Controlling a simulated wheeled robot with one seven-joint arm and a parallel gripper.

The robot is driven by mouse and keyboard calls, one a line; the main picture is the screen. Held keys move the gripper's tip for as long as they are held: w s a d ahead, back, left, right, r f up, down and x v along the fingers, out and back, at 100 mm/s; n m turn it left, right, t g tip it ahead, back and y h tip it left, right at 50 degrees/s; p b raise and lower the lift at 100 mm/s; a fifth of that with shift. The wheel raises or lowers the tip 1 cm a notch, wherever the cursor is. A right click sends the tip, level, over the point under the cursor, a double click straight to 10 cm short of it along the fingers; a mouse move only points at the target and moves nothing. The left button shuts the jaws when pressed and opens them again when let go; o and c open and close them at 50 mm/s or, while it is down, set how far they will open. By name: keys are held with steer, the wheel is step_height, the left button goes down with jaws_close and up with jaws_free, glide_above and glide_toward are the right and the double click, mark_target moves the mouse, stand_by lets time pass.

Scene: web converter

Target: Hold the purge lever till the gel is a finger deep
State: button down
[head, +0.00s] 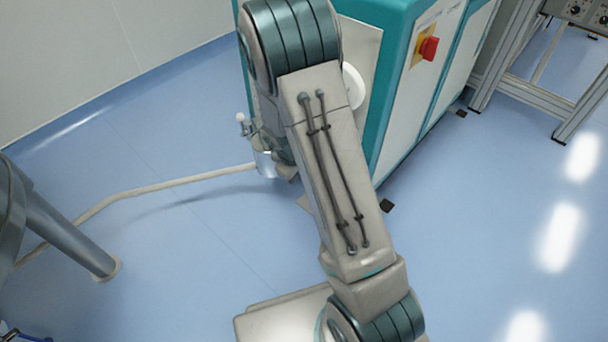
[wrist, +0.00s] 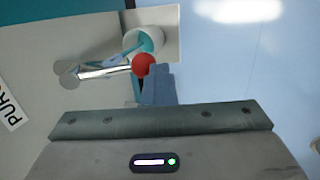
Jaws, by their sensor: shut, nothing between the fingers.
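In the wrist view the purge lever is a shiny metal bar (wrist: 100,72) with a red ball (wrist: 143,64) at its right end. My gripper (wrist: 157,78) is shut and empty, its fingertips right beside the red ball; I cannot tell whether they touch. Just beyond the ball is a white round cup (wrist: 130,39) with teal gel (wrist: 147,44) showing inside; its depth cannot be read. Part of a label reading "PUR" (wrist: 12,106) is at the left edge. In the head view my arm hides the lever and my gripper.
The teal and white machine (head: 400,110) stands behind my arm, with a red knob on a yellow plate (head: 428,48). A pale hose (head: 170,184) runs across the floor to a metal canister (head: 265,163). A metal frame (head: 500,75) is at upper right. The blue floor at right is clear.

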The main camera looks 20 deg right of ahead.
steer(key=shift+s+d+f, duration=0.15)
steer(key=shift+d, duration=0.1)
stand_by(0.3)
steer(key=s+a+r+p, duration=0.2)
steer(key=a+r+p, duration=0.4)
steer(key=a+r, duration=0.3)
steer(key=shift+s+r, duration=0.4)
steer(key=shift+r, duration=0.55)
steer(key=s+d+r+m+y+p, duration=0.1)
steer(key=s+r+p, duration=0.4)
steer(key=r+p, duration=0.5)
steer(key=s+d+r+m+t+y+p, duration=0.1)
steer(key=s+r+p, duration=0.4)
steer(key=r, duration=1.7)
steer(key=s+d+r+m+t+y+p, duration=0.1)
steer(key=s+r+p, duration=0.5)
steer(key=r+p, duration=0.8)
steer(key=shift+d+r+m+p, duration=0.3)
steer(key=shift+d+r+m, duration=0.55)
steer(key=shift+r+m, duration=0.5)
steer(key=shift+f, duration=0.1)
